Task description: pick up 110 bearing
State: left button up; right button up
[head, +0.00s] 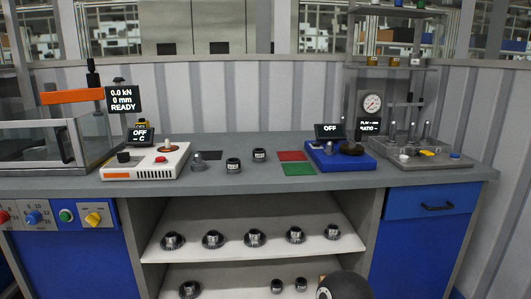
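The 110 bearing cannot be picked out for sure, since the small labels are too blurred to read. Two small dark labelled cylinders, one nearer (233,165) and one farther (259,154), stand on the grey bench top (330,186). Several dark flanged parts with pale labels (254,238) stand in a row on the upper shelf (190,246) under the bench. The lower shelf (235,284) holds one flanged part (190,289) at left and two small labelled cylinders (277,286) at right. Neither gripper shows.
A white heater-like unit (148,172) and a grey domed part (198,163) stand left of the cylinders. Red (291,156) and green (299,169) pads and a blue unit (340,162) lie right. A press (45,140) stands far left. A dark rounded shape blocks part of the lower shelf.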

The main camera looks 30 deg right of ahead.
aim_at(259, 154)
jog(key=z, duration=0.15)
jog(key=i, duration=1.05)
jog(key=z, duration=0.1)
